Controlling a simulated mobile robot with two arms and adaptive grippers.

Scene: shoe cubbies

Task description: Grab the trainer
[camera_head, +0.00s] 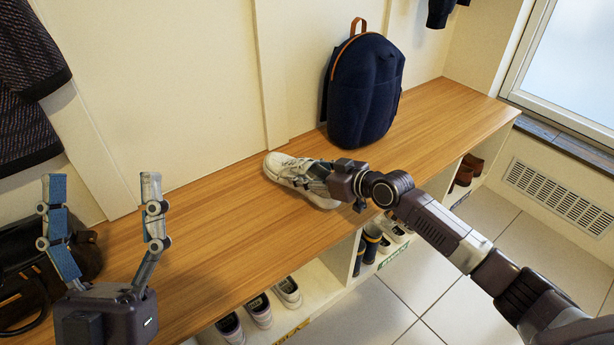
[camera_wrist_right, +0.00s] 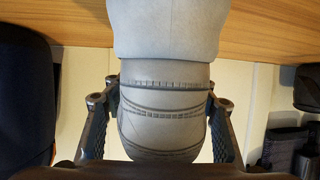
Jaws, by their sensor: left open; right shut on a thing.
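The white trainer (camera_head: 281,165) is on the wooden bench top, left of the backpack. My right gripper (camera_head: 312,180) reaches over the bench from the right and is shut on the trainer, hiding part of it. In the right wrist view the pale trainer (camera_wrist_right: 165,105) fills the space between the two fingers (camera_wrist_right: 162,130), with one finger along each side. I cannot tell whether the trainer still touches the bench. My left gripper (camera_head: 102,195) is open and empty at the left, its fingers pointing up, apart from the trainer.
A navy backpack (camera_head: 365,92) stands on the bench (camera_head: 215,235) against the wall. A dark brown bag (camera_head: 25,285) is at the far left, behind my left gripper. Cubbies below hold several shoes (camera_head: 288,292). The bench between the trainer and my left gripper is clear.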

